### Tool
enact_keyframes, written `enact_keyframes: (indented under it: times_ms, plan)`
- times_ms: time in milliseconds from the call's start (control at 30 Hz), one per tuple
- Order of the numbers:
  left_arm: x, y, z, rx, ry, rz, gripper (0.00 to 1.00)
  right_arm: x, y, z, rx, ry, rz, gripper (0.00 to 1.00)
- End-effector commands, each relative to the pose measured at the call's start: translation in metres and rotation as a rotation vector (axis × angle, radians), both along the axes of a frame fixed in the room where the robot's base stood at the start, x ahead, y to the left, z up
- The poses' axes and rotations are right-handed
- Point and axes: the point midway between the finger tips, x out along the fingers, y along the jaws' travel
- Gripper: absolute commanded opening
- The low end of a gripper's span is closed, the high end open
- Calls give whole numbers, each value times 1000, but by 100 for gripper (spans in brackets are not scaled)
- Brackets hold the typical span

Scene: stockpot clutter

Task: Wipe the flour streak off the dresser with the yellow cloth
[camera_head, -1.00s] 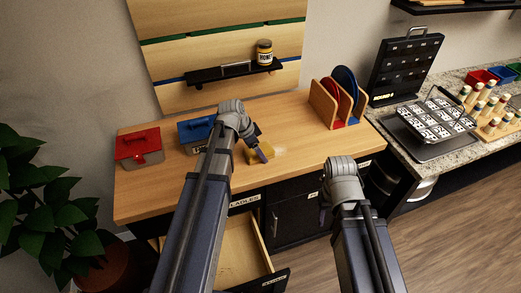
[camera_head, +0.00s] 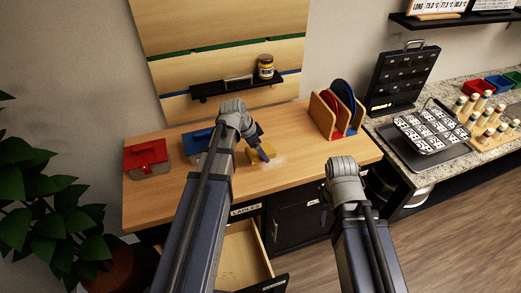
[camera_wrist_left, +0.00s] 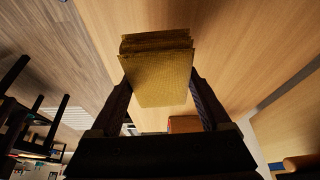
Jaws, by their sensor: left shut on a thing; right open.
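The yellow cloth (camera_head: 259,153) is a folded pad on the wooden dresser top (camera_head: 305,165). My left gripper (camera_wrist_left: 158,82) is shut on it, one finger on each side; in the left wrist view the cloth (camera_wrist_left: 163,72) hangs out beyond the fingertips. The flour streak (camera_head: 278,161) shows as a faint pale patch just right of the cloth in the head view; the cloth and gripper may hide part of it. I cannot tell whether the cloth touches the wood. My right gripper (camera_head: 323,208) is open and empty, low in front of the dresser, partly hidden by its wrist.
A red box (camera_head: 147,158) and a blue box (camera_head: 197,142) stand left on the dresser. A rack with plates (camera_head: 338,108) stands at the right. A drawer (camera_head: 243,255) is pulled out below. A jar (camera_head: 265,67) sits on the wall shelf.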

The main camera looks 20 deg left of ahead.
Motion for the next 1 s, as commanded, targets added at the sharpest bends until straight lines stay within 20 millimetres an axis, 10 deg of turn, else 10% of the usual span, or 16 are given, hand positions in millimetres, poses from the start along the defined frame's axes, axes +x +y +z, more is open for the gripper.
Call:
enact_keyframes:
  times_ms: [1000]
  plan:
    - [0,0,30,0,0,0,36,0,0,30,0,0,0,50]
